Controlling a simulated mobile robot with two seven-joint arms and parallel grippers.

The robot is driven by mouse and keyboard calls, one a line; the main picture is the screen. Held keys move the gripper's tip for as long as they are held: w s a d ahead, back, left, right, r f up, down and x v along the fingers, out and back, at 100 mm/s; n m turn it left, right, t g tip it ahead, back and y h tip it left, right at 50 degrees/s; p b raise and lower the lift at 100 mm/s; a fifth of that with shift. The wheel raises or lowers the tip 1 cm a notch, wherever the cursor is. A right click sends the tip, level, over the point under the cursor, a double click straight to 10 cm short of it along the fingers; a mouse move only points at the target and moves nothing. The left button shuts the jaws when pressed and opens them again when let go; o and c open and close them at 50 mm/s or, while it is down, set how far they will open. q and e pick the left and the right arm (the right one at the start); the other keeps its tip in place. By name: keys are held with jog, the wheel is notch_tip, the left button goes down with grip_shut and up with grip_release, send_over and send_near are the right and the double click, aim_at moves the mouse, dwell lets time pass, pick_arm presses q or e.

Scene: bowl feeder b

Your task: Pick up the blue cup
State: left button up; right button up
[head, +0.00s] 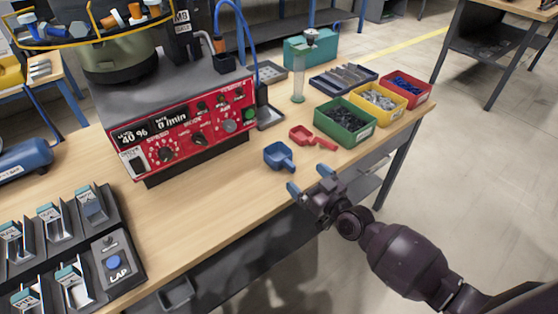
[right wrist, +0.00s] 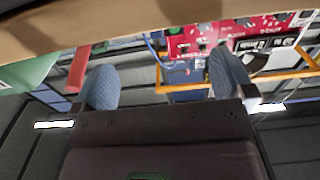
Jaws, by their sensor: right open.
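The blue cup (head: 278,156) is a small blue scoop with a short handle. It stands on the wooden table (head: 215,210) near the front edge, right of the red feeder control box. My right gripper (head: 310,181) is open and empty at the table's front edge, apart from the cup and to its lower right. In the right wrist view the two blue-grey fingertips (right wrist: 162,82) are spread. A dark blue shape shows beyond them there; I cannot tell whether it is the cup. My left gripper is not in view.
A red scoop (head: 312,137) lies right of the cup. Behind it stand a green bin (head: 345,122), a yellow bin (head: 377,100) and a red bin (head: 405,87). The red control box (head: 190,130) stands to the left.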

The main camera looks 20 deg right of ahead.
aim_at(285, 158)
jog(key=x, duration=0.3)
jog(key=shift+w, duration=0.15)
jog(key=x, duration=0.2)
jog(key=b+x, duration=0.1)
jog(key=x, duration=0.1)
jog(key=shift+d+f, duration=0.1)
jog(key=shift+f, duration=0.15)
jog(key=shift+w+a, duration=0.2)
jog(key=shift+w, duration=0.25)
jog(key=shift+r, duration=0.1)
jog(key=c, duration=1)
